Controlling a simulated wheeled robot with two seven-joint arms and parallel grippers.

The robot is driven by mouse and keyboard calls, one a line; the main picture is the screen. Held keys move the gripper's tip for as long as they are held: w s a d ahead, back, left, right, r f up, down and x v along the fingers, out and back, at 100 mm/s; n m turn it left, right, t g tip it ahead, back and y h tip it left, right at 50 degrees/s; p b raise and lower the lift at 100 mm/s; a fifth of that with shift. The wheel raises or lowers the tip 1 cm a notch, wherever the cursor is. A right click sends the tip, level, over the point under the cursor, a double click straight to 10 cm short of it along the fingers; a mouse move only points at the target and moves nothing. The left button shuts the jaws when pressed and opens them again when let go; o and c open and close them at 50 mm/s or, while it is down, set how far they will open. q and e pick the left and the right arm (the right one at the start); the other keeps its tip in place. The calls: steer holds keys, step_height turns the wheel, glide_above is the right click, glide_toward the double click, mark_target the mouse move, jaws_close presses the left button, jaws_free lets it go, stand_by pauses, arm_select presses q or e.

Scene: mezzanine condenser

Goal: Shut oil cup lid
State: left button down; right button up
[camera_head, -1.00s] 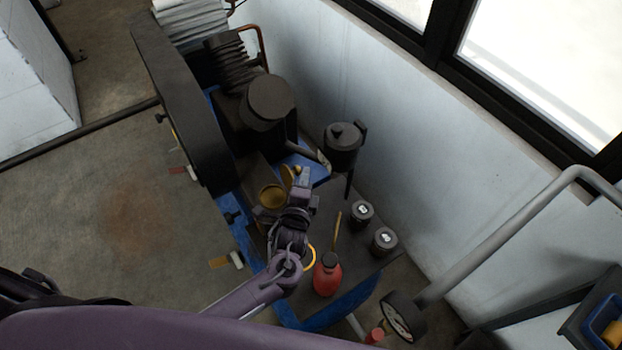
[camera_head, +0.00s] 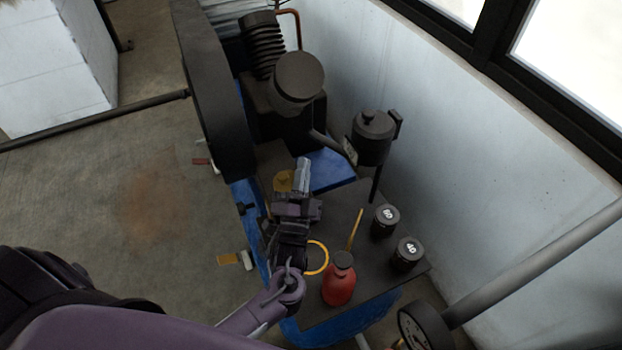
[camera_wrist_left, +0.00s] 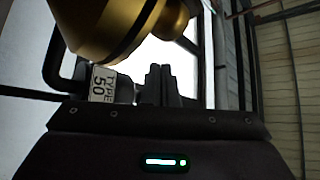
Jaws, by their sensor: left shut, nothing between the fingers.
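In the left wrist view a large brass body (camera_wrist_left: 100,25) with a rounded end fills the upper left, above and close to my left gripper's fingers (camera_wrist_left: 160,85). The fingers are together with nothing between them. My right gripper is not in view.
A dark pot (camera_head: 372,138) with a handle stands to the right of the cup. A red bottle (camera_head: 339,284), a yellow ring (camera_head: 318,258), a thin yellow stick (camera_head: 355,230) and two dark canisters (camera_head: 385,221) (camera_head: 408,254) are on the dark plate. A gauge (camera_head: 414,330) is at the front.

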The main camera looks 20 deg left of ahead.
mark_target(286, 188)
arm_select(q)
steer(key=n+y+b, duration=0.1)
steer(key=s+f+n+y+b, duration=0.1)
steer(key=n+b, duration=0.1)
steer(key=a+n+y+b, duration=0.1)
steer(key=n+y, duration=0.1)
steer(key=shift+s+a+f+t+b, duration=0.1)
steer(key=shift+s+f+t+b, duration=0.05)
steer(key=shift+f+t+b, duration=0.2)
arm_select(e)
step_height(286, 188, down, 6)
arm_select(q)
steer(key=n+y, duration=0.1)
steer(key=n+y+b, duration=0.1)
steer(key=s+a+n+y+b, duration=0.1)
steer(key=shift+f+n, duration=0.3)
steer(key=shift+n, duration=0.1)
steer(key=shift+s+a+f+b, duration=0.25)
steer(key=shift+s+f+b, duration=0.05)
steer(key=shift+b, duration=0.05)
steer(key=shift+a+f, duration=0.1)
steer(key=shift+f, duration=0.1)
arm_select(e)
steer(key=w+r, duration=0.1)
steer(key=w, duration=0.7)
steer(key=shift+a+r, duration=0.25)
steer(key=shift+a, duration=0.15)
